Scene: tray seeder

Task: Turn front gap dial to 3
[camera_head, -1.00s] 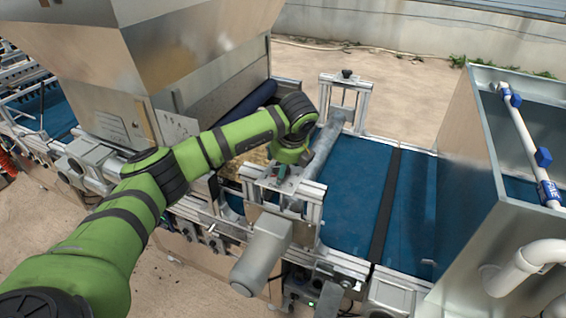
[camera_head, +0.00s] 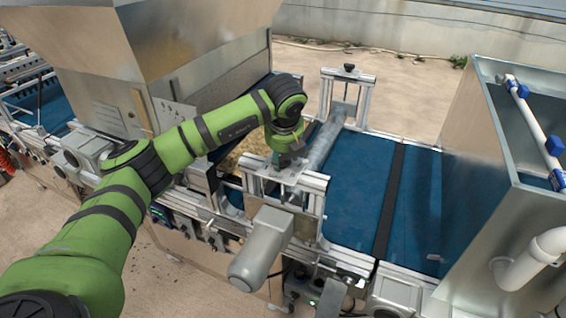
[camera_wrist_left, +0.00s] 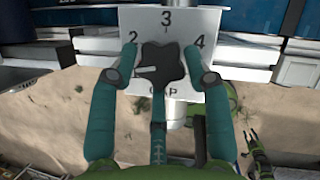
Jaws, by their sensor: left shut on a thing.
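The front gap dial is a black star-shaped knob (camera_wrist_left: 164,65) on a white plate (camera_wrist_left: 190,17) marked 2, 3, 4 and GAP in the left wrist view. Its white pointer mark points left and slightly down, below the 2. My left gripper (camera_wrist_left: 161,62) has one teal finger on each side of the knob and is shut on it. In the head view my left gripper (camera_head: 286,156) is over the near bracket (camera_head: 311,199), and it hides the dial. A small green and dark shape at the lower right of the wrist view may be my right gripper, too unclear to judge.
A grey motor cylinder (camera_head: 262,250) sticks out below the bracket. A roller (camera_head: 325,143) crosses the blue belt (camera_head: 357,190) to a far bracket (camera_head: 348,95). A metal hopper (camera_head: 190,45) stands left and a metal tank (camera_head: 480,180) right.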

